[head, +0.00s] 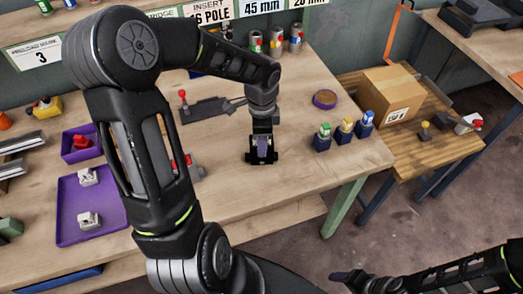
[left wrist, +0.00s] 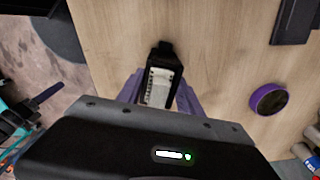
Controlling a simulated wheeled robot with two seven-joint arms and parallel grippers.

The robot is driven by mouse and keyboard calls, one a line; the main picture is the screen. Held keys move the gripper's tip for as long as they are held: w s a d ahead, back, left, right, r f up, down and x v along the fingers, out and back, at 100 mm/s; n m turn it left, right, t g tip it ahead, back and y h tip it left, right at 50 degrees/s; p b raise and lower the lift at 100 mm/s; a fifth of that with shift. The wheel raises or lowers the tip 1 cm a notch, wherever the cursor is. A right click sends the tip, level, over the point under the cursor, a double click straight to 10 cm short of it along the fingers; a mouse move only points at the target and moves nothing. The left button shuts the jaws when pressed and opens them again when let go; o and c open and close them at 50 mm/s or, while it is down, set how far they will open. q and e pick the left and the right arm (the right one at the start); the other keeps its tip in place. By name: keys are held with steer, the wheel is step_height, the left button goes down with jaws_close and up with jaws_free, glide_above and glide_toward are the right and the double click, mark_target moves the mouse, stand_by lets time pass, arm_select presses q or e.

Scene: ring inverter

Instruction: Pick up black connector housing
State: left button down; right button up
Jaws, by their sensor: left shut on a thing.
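The black connector housing (head: 251,158) stands on the wooden table near its front edge, right of the middle. My left gripper (head: 262,147) is directly above it, pointing down, its purple fingers shut on the housing. In the left wrist view the black housing (left wrist: 163,56), with a pale slotted inside, sits between the two purple fingers (left wrist: 158,93). Whether its base touches the table is hard to tell. My right gripper (head: 350,277) is low at the bottom right, away from the table, and its fingers are too dark to read.
A purple tray (head: 72,222) with two pale parts lies at left, and a smaller purple bin (head: 72,149) stands behind it. A dark fixture (head: 207,108) is farther back. A purple-rimmed disc (head: 324,98) and several blue blocks (head: 364,126) stand to the right.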

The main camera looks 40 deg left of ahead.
stand_by(0.4)
arm_select(q)
step_height(320, 180, up, 10)
steer(key=shift+r+b, duration=0.1)
steer(key=shift+b, duration=0.35)
stand_by(0.6)
